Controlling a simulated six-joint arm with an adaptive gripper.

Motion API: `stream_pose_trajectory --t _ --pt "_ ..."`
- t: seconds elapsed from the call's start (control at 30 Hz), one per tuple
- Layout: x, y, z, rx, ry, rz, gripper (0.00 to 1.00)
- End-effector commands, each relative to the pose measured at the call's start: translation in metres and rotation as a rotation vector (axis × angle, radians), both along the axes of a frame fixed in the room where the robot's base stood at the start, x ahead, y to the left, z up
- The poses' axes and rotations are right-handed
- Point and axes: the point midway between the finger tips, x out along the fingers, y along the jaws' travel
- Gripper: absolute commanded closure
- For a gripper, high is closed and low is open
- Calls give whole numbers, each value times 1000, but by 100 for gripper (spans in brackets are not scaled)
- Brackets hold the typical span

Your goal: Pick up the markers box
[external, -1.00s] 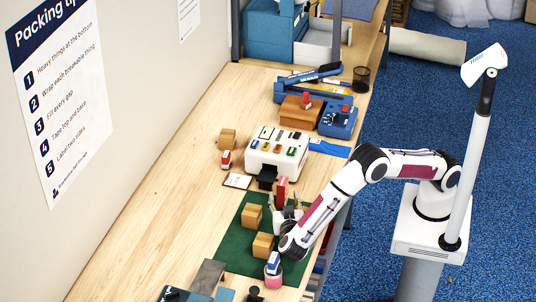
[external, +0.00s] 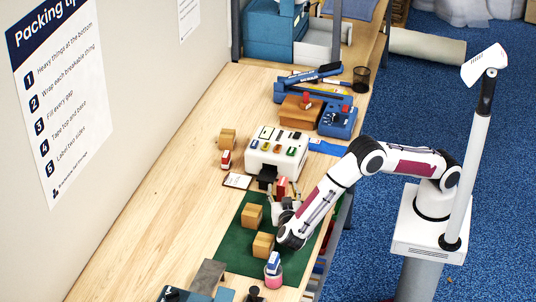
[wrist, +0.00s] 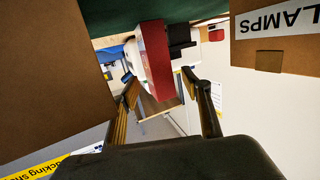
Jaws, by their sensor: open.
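A red box with a pale side (external: 281,187) stands by the far end of the green mat, in front of the white machine. It also shows in the wrist view (wrist: 153,60), ahead of and between my fingers. I cannot read a markers label on it. My gripper (external: 279,208) is low over the mat, just on the near side of this box. In the wrist view my gripper (wrist: 162,88) has its two fingers apart, with nothing clearly held. Whether the fingertips reach alongside the box is unclear.
Brown cartons stand on the mat (external: 228,250), one at the far left (external: 252,216) and one nearer (external: 263,245). The wrist view shows a carton marked LAMPS (wrist: 275,35). The white machine (external: 277,152) stands behind the red box.

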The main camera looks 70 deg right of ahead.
Motion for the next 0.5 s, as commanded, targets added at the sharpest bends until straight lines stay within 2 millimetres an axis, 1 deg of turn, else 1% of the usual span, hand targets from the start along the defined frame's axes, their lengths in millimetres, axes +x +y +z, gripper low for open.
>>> stream_pose_trajectory --t 0.1,0.13,0.17,0.2,0.27,0.3,0.33,0.5 --pt "0 0 0 0 0 0 52" --pt "0 0 0 0 0 0 54" --pt "0 0 0 0 0 0 62" --pt "0 0 0 0 0 0 72" --pt "0 0 0 0 0 0 88" --pt "0 0 0 0 0 0 98" --pt "0 0 0 0 0 0 100" --pt "0 0 0 0 0 0 100"
